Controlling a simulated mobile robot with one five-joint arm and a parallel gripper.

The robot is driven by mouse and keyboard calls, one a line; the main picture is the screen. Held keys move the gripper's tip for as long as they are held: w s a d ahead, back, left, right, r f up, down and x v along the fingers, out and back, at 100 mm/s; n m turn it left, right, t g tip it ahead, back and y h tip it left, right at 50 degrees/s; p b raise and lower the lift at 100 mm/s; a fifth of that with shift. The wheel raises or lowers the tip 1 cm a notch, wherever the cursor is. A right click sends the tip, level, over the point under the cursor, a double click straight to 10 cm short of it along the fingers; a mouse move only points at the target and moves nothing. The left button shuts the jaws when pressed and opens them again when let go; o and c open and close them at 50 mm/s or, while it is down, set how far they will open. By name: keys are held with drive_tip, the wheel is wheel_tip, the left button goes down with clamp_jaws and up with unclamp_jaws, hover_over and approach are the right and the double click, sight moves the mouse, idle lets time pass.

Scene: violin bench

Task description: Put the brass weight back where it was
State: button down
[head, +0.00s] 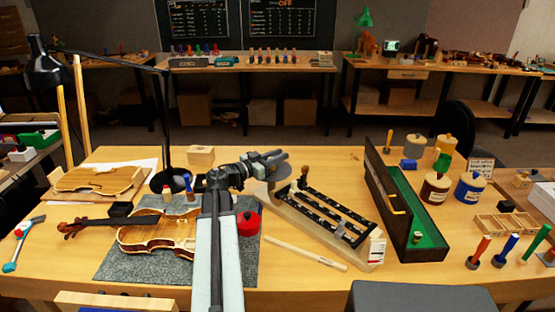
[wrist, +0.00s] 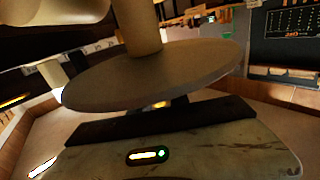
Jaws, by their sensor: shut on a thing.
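My gripper (head: 278,156) is stretched out over the middle of the bench, left of the black slotted rack, with its jaws shut. In the wrist view, a small brass-coloured patch, which I take for the brass weight (wrist: 161,104), shows between the dark bar of my gripper and a broad round disc (wrist: 150,78). Most of it is hidden, so its shape and tilt cannot be told. The disc has a thick pale post above it. In the head view, a grey disc (head: 273,172) shows just behind and below the jaws.
A violin (head: 160,232) lies on a grey mat (head: 122,268) at left, beside a red round tin (head: 248,222). The slotted rack (head: 333,212) and a long green-lined case (head: 428,232) stand at right. Several jars (head: 435,187) are beyond. A wooden rod (head: 305,253) lies in front.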

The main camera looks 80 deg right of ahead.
drive_tip(key=shift+f, duration=0.25)
drive_tip(key=c, duration=1.3)
unclamp_jaws()
drive_tip(key=shift+r, duration=0.1)
drive_tip(key=shift+o, duration=0.2)
drive_tip(key=v, duration=0.7)
drive_tip(key=shift+s, duration=0.15)
drive_tip(key=shift+w+a, duration=0.35)
drive_tip(key=shift+a, duration=0.1)
